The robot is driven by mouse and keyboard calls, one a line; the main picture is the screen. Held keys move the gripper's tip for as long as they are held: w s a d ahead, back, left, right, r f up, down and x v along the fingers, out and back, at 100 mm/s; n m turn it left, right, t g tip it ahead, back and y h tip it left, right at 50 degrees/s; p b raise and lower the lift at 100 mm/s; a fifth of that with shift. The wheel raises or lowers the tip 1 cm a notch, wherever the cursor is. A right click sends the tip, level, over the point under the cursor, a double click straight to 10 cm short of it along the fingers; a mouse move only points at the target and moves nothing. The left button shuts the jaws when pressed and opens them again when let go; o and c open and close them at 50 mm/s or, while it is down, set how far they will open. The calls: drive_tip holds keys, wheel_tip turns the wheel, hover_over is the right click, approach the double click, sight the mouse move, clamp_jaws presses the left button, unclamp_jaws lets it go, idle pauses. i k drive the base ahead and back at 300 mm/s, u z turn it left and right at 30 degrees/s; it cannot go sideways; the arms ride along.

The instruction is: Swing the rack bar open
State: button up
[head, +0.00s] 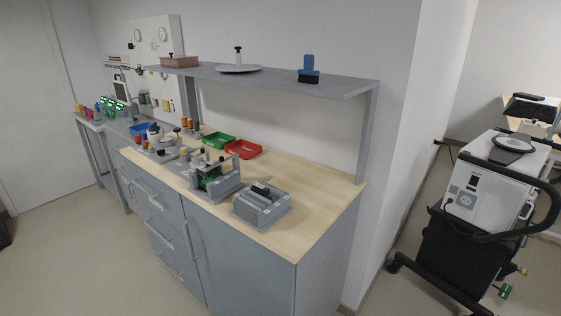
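A grey rack-like fixture (226,187) with a green board stands on the wooden bench top (313,199), near its front edge. A dark bar-like part appears to lie across its top; it is too small to tell whether this is the rack bar, or whether it is latched or open. A second grey fixture (262,217) to its right, near the bench's right end, holds a dark and green block. My gripper is not in view.
Green (218,139) and red (243,149) trays lie behind the fixtures. A grey shelf (345,89) overhangs the back of the bench. A wheeled ventilator (482,184) stands on the right. Open floor (75,240) lies in front of the drawers.

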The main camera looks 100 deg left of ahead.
sight(222, 160)
drive_tip(key=k, duration=2.2)
drive_tip(key=u, duration=0.1)
drive_tip(key=i, duration=0.1)
drive_tip(key=u, duration=2.7)
drive_tip(key=i, duration=1.55)
